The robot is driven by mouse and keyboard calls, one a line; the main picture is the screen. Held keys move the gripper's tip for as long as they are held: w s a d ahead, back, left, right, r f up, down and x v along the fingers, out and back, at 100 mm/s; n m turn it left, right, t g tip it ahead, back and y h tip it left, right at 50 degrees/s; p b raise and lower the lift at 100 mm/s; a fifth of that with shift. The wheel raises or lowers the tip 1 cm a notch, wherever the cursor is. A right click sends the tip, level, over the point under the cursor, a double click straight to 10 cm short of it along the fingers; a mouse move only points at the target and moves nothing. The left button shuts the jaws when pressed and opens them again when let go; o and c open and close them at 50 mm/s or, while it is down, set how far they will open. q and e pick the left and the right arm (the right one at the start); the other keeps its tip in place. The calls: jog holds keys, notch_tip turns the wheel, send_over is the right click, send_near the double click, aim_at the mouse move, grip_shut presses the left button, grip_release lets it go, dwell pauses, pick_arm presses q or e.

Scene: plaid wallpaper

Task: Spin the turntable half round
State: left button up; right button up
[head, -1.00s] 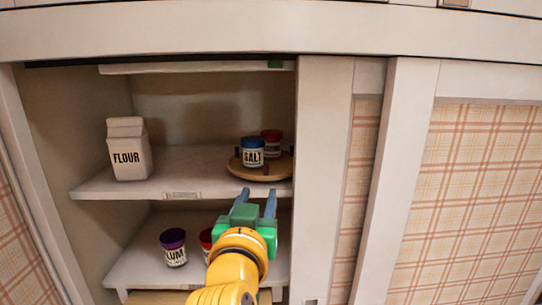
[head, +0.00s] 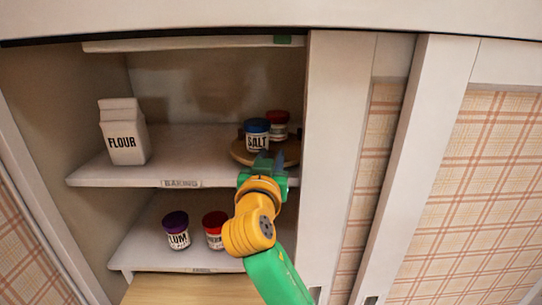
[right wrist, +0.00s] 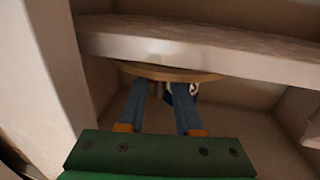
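The turntable is a round wooden disc (head: 238,153) at the right end of the upper shelf. On it stand a blue-lidded salt jar (head: 257,135) and a red-lidded jar (head: 278,124) behind it to the right. My right gripper (head: 268,158) is at the turntable's front edge and covers part of it. In the right wrist view the two blue fingers (right wrist: 160,98) are apart. A dark upright peg (right wrist: 160,88) on the disc (right wrist: 205,77) shows between them, with no clear contact. That view appears upside down. My left gripper is not in view.
A flour carton (head: 123,132) stands on the upper shelf (head: 185,160) at left. A purple-lidded jar (head: 176,231) and another red-lidded jar (head: 214,228) stand on the lower shelf (head: 150,257). The cabinet's upright panel (head: 335,150) is close at right. The upper shelf's middle is clear.

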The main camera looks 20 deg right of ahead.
grip_shut()
dwell(1.2)
